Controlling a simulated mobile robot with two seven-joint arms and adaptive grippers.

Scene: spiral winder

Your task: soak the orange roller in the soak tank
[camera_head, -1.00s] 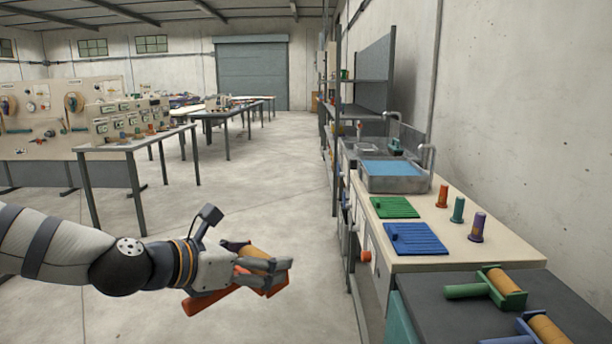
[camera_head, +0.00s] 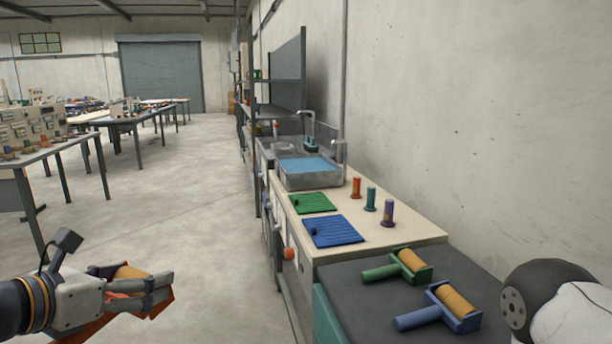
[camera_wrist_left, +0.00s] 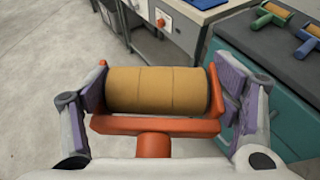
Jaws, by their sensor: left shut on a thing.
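My left gripper (camera_head: 142,287) is shut on the orange roller, which shows at the lower left of the head view (camera_head: 128,271). The left wrist view shows the orange roller (camera_wrist_left: 155,125) with its tan sleeve held crosswise between the two fingers, over open floor. The soak tank (camera_head: 311,182) is a grey metal basin with blue liquid, on the bench beyond and to the right of the gripper. The right gripper is out of the head view; only a part of my right arm shows at the lower right.
A green roller (camera_head: 411,265) and a blue roller (camera_head: 455,304) lie on the dark near counter. A green mat (camera_head: 312,203), a blue mat (camera_head: 333,231) and orange, teal and purple posts (camera_head: 388,213) are on the light bench (camera_head: 405,232). Open floor (camera_head: 190,210) lies left.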

